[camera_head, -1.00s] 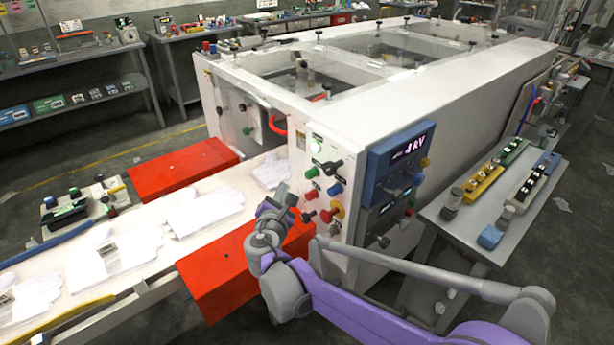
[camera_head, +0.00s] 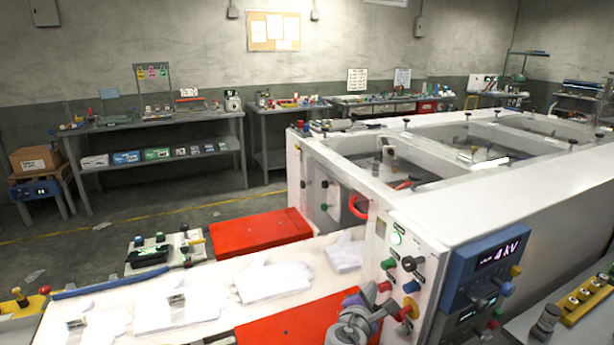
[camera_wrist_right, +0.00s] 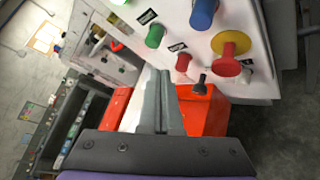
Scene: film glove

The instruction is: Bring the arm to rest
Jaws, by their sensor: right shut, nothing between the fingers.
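My right gripper (camera_head: 374,298) is at the bottom of the head view, in front of the white machine's control panel (camera_head: 415,270) and by the near red block (camera_head: 300,322). In the right wrist view the gripper (camera_wrist_right: 162,78) has its two grey fingers together with nothing between them. The panel's coloured knobs, such as the yellow-and-red one (camera_wrist_right: 229,47), show just above and right of the fingers there. I cannot tell whether they touch the panel. My left gripper is not in view.
A conveyor (camera_head: 215,330) carries white gloves (camera_head: 272,282) into the white machine (camera_head: 490,205). Another red block (camera_head: 258,232) flanks it. A blue display box (camera_head: 485,272) sticks out from the machine. Workbenches (camera_head: 150,124) stand along the back wall, with open floor before them.

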